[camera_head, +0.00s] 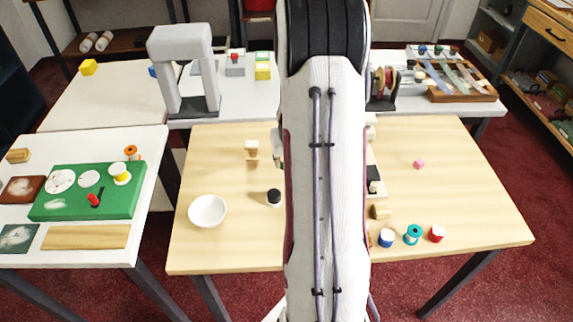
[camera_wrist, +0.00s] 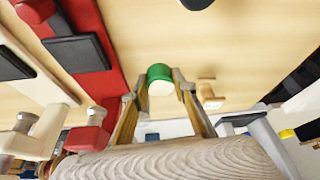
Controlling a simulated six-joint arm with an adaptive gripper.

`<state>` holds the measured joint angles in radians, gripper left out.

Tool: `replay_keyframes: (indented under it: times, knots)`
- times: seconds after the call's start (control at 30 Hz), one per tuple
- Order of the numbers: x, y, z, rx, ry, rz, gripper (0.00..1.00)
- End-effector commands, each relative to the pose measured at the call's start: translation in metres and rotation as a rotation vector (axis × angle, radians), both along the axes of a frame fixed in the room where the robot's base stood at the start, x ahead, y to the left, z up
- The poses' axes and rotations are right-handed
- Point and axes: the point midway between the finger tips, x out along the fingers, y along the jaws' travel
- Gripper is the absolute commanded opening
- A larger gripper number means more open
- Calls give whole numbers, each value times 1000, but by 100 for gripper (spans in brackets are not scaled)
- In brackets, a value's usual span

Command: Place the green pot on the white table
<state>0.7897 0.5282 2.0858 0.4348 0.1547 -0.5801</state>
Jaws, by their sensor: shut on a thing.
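The green pot (camera_wrist: 160,74) has a green upper part and a pale face. In the wrist view it sits between the two fingertips of my gripper (camera_wrist: 161,88), which is shut on it. In the head view my arm hides both gripper and pot. White tabletops show in the head view: one at the left (camera_head: 150,155), under a green board, and others along the back, such as the back middle one (camera_head: 235,98). The pot is over or near the wooden table (camera_head: 480,180); its height is hard to tell.
A white bowl (camera_head: 208,211) and a black-topped jar (camera_head: 274,197) stand on the wooden table. A grey arch (camera_head: 183,60) stands at the back.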

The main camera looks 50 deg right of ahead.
Motion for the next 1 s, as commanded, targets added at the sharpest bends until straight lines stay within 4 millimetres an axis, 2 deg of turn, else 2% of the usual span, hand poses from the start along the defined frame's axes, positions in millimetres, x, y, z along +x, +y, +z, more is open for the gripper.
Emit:
replay_keyframes:
  times: [0.4,1.0]
  knots:
    - [0,0,-21,0,0,0,2]
    - [0,0,-25,0,0,-1,2]
